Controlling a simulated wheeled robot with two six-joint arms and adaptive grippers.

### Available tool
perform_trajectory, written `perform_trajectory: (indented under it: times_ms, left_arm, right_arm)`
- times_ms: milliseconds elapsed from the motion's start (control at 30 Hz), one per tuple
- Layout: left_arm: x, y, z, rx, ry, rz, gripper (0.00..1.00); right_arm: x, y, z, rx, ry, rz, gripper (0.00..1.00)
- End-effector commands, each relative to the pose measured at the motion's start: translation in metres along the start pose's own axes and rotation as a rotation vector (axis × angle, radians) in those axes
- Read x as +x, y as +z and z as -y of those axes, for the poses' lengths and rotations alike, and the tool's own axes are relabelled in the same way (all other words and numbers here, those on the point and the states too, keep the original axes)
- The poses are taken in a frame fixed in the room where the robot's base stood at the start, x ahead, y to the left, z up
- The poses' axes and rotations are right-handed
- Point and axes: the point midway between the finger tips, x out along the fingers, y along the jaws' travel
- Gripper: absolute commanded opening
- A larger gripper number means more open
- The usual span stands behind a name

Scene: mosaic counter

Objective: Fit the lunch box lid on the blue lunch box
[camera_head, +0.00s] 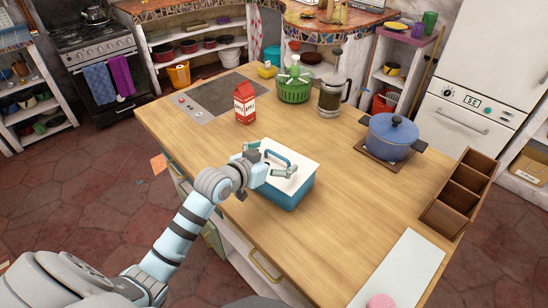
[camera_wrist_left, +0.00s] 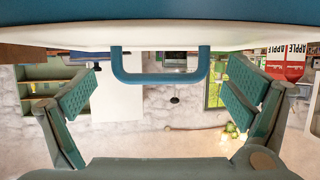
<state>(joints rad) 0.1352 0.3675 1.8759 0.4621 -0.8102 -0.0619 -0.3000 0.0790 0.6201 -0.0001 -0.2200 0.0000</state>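The blue lunch box (camera_head: 292,197) stands on the wooden counter near its front edge. The white lid (camera_head: 301,168) lies on top of it, its edges roughly in line with the box. I cannot tell whether it is pressed fully down. The lid's blue handle (camera_head: 283,153) sticks up and shows between my fingers in the left wrist view (camera_wrist_left: 160,76). My left gripper (camera_head: 270,162) is open at the handle, with a finger on either side and clear gaps in the left wrist view (camera_wrist_left: 160,95). My right gripper is not in view.
A red apple carton (camera_head: 244,104) stands behind the box, with a green basket (camera_head: 294,88) and a coffee press (camera_head: 331,97) farther back. A blue pot (camera_head: 390,135) and a wooden divided box (camera_head: 458,195) are at right. A white board (camera_head: 402,270) lies front right. The counter between is clear.

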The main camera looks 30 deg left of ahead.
Motion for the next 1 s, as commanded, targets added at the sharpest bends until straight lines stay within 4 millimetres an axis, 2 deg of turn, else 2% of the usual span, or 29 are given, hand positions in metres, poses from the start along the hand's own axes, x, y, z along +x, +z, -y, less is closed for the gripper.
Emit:
perform_trajectory:
  times_ms: [233, 333, 467, 600, 700, 833, 1000]
  left_arm:
    - [-0.001, 0.000, 0.000, 0.000, 0.000, 0.001, 0.97]
    - [-0.009, 0.001, 0.001, 0.003, -0.002, 0.002, 0.97]
    - [-0.039, 0.001, 0.001, 0.009, -0.002, 0.002, 0.97]
    - [-0.080, 0.001, 0.001, 0.012, -0.002, 0.004, 0.97]
    - [-0.103, 0.002, 0.002, 0.012, -0.003, 0.005, 0.97]
    - [-0.117, 0.001, 0.000, 0.006, 0.000, 0.002, 0.97]
    - [-0.120, 0.000, -0.001, 0.001, 0.002, 0.000, 0.97]
  right_arm:
    - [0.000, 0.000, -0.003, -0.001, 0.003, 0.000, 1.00]
    - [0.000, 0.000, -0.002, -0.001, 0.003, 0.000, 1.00]
    - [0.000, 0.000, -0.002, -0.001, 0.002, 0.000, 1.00]
    - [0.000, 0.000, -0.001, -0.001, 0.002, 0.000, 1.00]
    - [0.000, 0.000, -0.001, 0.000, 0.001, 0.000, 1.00]
    - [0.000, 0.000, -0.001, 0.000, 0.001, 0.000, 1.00]
    - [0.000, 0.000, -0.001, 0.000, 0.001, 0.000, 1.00]
